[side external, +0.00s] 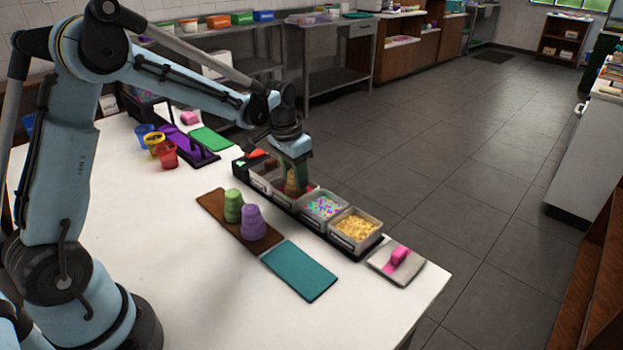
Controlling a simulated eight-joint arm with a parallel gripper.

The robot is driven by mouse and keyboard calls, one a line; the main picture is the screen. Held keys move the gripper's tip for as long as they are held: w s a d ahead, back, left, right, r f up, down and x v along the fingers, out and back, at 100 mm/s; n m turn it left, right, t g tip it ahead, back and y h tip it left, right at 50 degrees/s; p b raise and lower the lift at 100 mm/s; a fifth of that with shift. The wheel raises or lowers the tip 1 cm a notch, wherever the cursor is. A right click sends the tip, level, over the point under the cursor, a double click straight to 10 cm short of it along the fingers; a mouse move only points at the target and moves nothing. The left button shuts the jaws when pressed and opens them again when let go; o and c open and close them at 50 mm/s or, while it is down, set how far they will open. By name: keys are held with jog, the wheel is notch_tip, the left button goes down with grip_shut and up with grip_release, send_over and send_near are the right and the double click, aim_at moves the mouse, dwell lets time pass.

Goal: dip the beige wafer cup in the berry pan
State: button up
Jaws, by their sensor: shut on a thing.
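My gripper (292,163) is shut on the beige wafer cup (293,185) and points down over the row of topping pans. The berry pan (313,187), with dark red contents, is the second pan from the far left end of the row. The wafer cup is low at this pan, and its lower end looks to be inside the rim. I cannot tell whether it touches the berries. The gripper hides the cup's upper part.
A pan of coloured sprinkles (323,207) and a pan of yellow bits (355,228) stand to the right. A brown board (212,205) holds a green cup (233,206) and a purple cup (252,222). A teal mat (299,271) lies in front.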

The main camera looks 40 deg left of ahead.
jog(key=shift+r, duration=0.15)
dwell(0.4)
jog(key=shift+r, duration=1.8)
jog(key=shift+r, duration=2.3)
